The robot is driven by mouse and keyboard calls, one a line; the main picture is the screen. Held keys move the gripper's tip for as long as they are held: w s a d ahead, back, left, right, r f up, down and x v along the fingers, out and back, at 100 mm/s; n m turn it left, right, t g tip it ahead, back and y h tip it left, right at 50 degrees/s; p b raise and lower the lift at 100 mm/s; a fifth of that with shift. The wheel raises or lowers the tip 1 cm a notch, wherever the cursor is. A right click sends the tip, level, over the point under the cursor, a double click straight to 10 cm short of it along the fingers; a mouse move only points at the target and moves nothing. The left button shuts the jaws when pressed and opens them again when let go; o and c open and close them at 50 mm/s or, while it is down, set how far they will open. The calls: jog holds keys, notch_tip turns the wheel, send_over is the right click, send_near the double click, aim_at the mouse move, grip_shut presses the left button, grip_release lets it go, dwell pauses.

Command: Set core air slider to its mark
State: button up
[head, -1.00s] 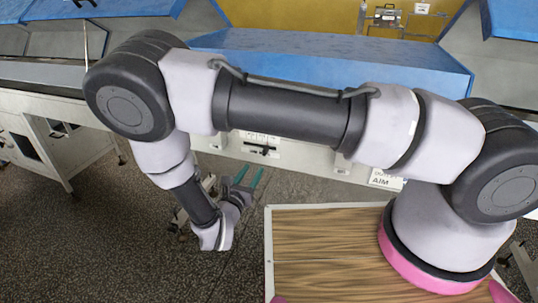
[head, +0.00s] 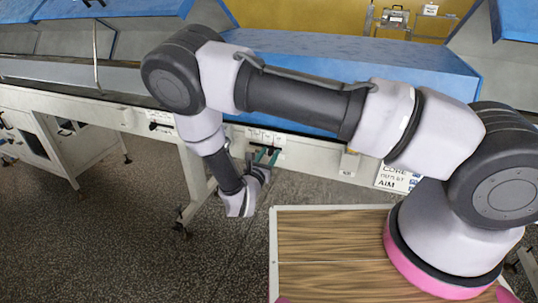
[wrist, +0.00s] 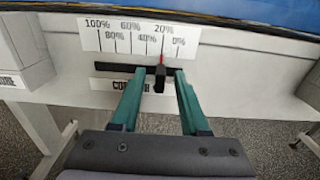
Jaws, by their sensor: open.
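A slider with a dark knob (wrist: 159,78) sits in a horizontal black slot (wrist: 110,68) under a white percent scale (wrist: 139,36). The scale runs from 100% at left to 0% at right. A thin red pointer above the knob stands at about the 20% line. The label under the slot starts with "CU"; my gripper hides part of it, so I cannot tell that this is the core air slider. My gripper (wrist: 154,76) is open, with one green finger on each side of the knob and gaps between. In the head view, my gripper (head: 263,156) is at the front panel.
Another slider (head: 158,127) is further left on the same white machine frame (head: 100,108). A sign reading "CORE" and "AIM" (head: 398,178) hangs to the right. Blue covers (head: 350,75) overhang the panel. Legs stand at left, and the speckled floor (head: 130,230) is open.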

grip_shut()
jog(key=shift+a, duration=0.15)
dwell(1.2)
